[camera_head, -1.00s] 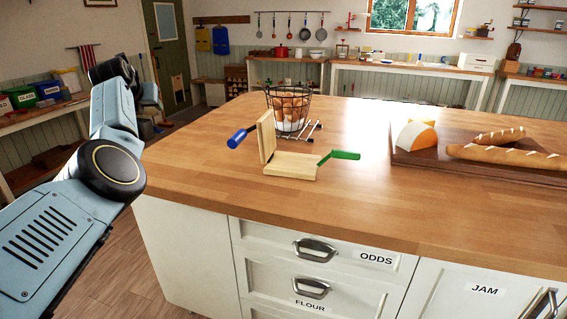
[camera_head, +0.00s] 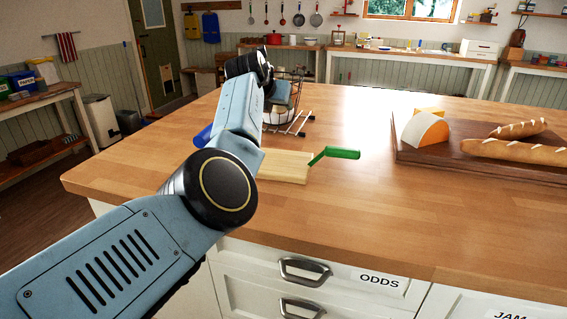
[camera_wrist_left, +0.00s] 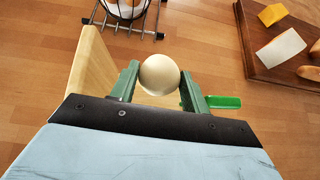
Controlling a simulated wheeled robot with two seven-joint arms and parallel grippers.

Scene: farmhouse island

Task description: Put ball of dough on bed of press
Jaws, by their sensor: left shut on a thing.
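The ball of dough (camera_wrist_left: 160,77), pale and round, shows in the left wrist view between the green fingers of my left gripper (camera_wrist_left: 159,70), which is shut on it. The wooden press stands on the island; its bare bed (camera_head: 284,167) shows in the head view beside my arm, with a green handle (camera_head: 341,153) at right and a blue handle (camera_head: 203,136) at left. Its raised lid (camera_wrist_left: 90,65) stands just left of the gripper in the left wrist view; my arm hides it in the head view. My right gripper is out of view.
A dark board (camera_head: 430,157) with cheese (camera_head: 426,131) and bread (camera_head: 515,148) lies to the right. The island top in front of the press is clear.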

